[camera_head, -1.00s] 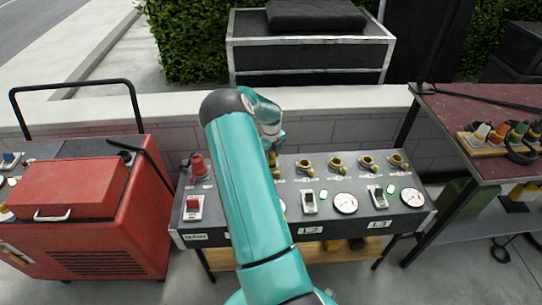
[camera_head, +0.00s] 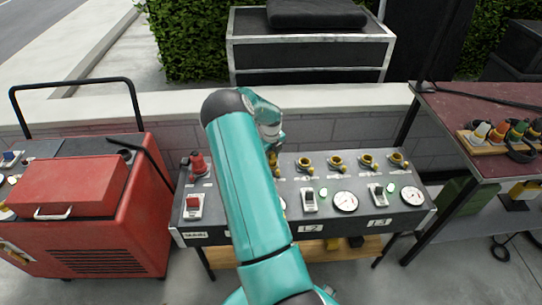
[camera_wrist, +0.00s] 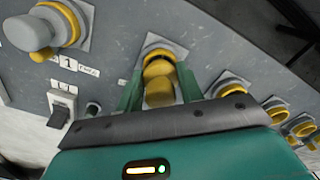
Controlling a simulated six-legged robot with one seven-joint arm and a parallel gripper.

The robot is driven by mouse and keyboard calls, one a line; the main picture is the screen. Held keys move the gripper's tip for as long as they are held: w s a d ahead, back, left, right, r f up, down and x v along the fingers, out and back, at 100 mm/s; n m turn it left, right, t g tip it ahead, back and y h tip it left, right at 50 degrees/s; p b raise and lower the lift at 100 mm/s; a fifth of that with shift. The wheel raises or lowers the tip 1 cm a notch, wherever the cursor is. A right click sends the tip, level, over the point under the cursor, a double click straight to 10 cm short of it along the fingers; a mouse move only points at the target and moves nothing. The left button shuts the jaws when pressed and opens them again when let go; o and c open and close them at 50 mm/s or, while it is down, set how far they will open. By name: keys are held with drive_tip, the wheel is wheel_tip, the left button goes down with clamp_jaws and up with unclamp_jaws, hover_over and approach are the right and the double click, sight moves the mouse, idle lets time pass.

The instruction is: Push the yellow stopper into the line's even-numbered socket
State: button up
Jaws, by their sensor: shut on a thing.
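My gripper (camera_wrist: 160,76) is shut on the yellow stopper (camera_wrist: 159,92), one green finger on each side of it. In the wrist view the stopper lines up with a yellow-rimmed socket (camera_wrist: 151,42) on the grey panel and overlaps it. I cannot tell how deep it sits, because the stopper and fingers hide the opening. To the left, a grey plug (camera_wrist: 29,33) sits in a yellow-ringed socket, with a label reading 1 (camera_wrist: 68,63) beside it. In the head view my arm covers most of this part of the panel, and only a bit of yellow shows below my gripper (camera_head: 272,150).
More yellow-ringed sockets (camera_head: 336,162) continue to the right, with switches (camera_head: 309,200) and round gauges (camera_head: 345,201) in front. A red knob (camera_head: 197,162) stands at the panel's left. A red cart (camera_head: 110,225) is left, and a table (camera_head: 475,130) with coloured plugs is right.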

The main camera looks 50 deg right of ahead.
drive_tip(key=shift+f, duration=0.5)
drive_tip(key=o, duration=1.4)
drive_tip(key=shift+r, duration=2.5)
